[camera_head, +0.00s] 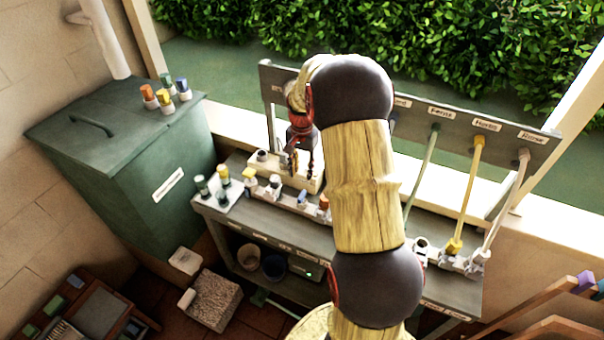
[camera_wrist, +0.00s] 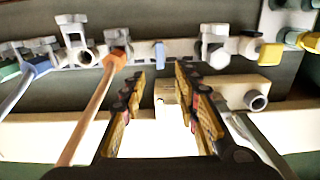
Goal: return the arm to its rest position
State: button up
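My arm reaches up from the bottom of the head view and bends down over the left half of a grey bench (camera_head: 318,238). My gripper (camera_head: 301,172) points down in front of a cream block (camera_head: 272,170) on the bench. In the wrist view, its two dark and yellow fingers (camera_wrist: 158,82) stand apart. I see nothing held between them. The cream block (camera_wrist: 170,112) shows behind the gap. Whether the fingertips touch it I cannot tell. My arm hides the middle of the bench.
A rail of small fittings (camera_wrist: 190,50) crosses the wrist view, with an orange hose (camera_wrist: 88,110) left of the fingers. A labelled backboard (camera_head: 460,122) holds coloured hoses at right. A green bin (camera_head: 160,180) with coloured bottles stands left. A hedge (camera_head: 470,45) is behind.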

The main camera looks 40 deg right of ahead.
dwell(0.6)
jog(key=s+a+r+n+t+b, duration=0.1)
jog(key=s+a+r+n, duration=0.3)
jog(key=a, duration=0.6)
jog(key=s+a+r+n+t+b, duration=0.1)
jog(key=s+a+r+n+t, duration=0.1)
jog(key=s+a+r+n, duration=0.3)
jog(key=s+a+r+n+t+b, duration=0.2)
jog(key=s+a+r+n, duration=0.2)
jog(key=s+a+r, duration=0.4)
jog(key=s+a, duration=0.4)
jog(key=a, duration=0.4)
jog(key=shift+s+a+r+n+t, duration=0.2)
jog(key=shift+a+r+n+t, duration=0.1)
jog(key=shift+r, duration=0.1)
